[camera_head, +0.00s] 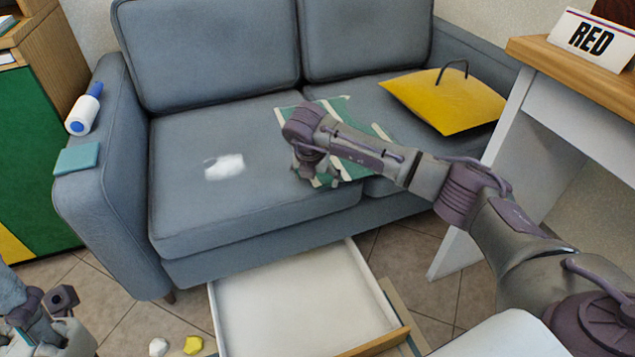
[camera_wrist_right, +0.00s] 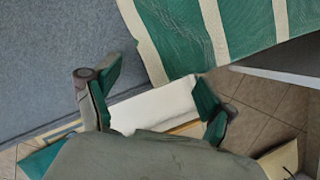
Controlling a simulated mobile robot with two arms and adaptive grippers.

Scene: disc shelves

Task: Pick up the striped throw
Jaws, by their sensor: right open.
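The striped throw (camera_head: 346,108), green with cream stripes, lies flat on the sofa seat near its middle. My right arm crosses over it and hides part of it. The throw also fills the upper right of the right wrist view (camera_wrist_right: 240,30). My right gripper (camera_head: 314,176) is at the throw's front left edge, fingers pointing down. In the right wrist view its two fingers (camera_wrist_right: 158,88) are spread apart with nothing between them, and the throw lies beyond them. Whether they touch it I cannot tell. My left gripper (camera_head: 45,318) is at the lower left, far from the throw.
The grey sofa (camera_head: 245,130) holds a white crumpled thing (camera_head: 225,167) and a yellow bag (camera_head: 450,100). A blue and white bottle (camera_head: 84,110) and a teal block (camera_head: 76,158) rest on its left arm. An open white drawer (camera_head: 300,300) lies in front; a desk (camera_head: 560,60) stands right.

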